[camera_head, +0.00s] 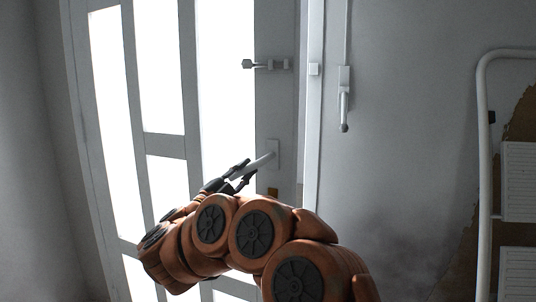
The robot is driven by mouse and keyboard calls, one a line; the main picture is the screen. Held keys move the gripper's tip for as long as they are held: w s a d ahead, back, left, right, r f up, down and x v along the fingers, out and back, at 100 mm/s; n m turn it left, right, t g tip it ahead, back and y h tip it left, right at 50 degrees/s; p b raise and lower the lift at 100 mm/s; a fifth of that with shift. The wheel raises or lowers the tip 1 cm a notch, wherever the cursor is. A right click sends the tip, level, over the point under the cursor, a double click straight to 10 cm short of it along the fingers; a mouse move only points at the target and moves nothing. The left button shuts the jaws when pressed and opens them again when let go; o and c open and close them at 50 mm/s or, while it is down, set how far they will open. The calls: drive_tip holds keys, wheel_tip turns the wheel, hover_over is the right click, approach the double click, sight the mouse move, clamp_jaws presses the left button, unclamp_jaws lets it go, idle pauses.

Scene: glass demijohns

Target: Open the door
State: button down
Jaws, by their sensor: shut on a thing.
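A white door (186,62) with bright glass panes fills the left and middle of the head view. Its pale lever handle (263,161) sits on a plate near the door's right edge and slants down to the left. My gripper (241,175) is shut on the handle, its dark fingers around the handle's left part. My orange arm reaches up to it from the lower right and hides the lower part of the door. A narrow gap or shaded strip shows between the door's right edge and the white frame (314,110).
A small bolt latch (266,64) is on the door above the handle. A grey lever on a rod (344,100) is mounted on the wall right of the frame. A white pipe (484,150) and white slatted panels (518,182) stand at the far right.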

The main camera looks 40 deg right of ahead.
drive_tip(key=shift+s+a, duration=0.1)
drive_tip(key=shift+a, duration=0.25)
drive_tip(key=shift+f+b, duration=0.15)
drive_tip(key=shift+b, duration=0.15)
drive_tip(key=shift+s+a+f+g+b, duration=0.15)
drive_tip(key=shift+a+g+b, duration=0.15)
drive_tip(key=shift+a+b, duration=0.45)
drive_tip(key=s+a+m+g+b, duration=0.1)
drive_tip(key=s+a+g+b, duration=0.1)
drive_tip(key=a+b, duration=0.4)
drive_tip(key=shift+a+r+b, duration=0.25)
drive_tip(key=shift+a+b, duration=0.05)
drive_tip(key=shift+a, duration=0.3)
drive_tip(key=shift+m, duration=0.3)
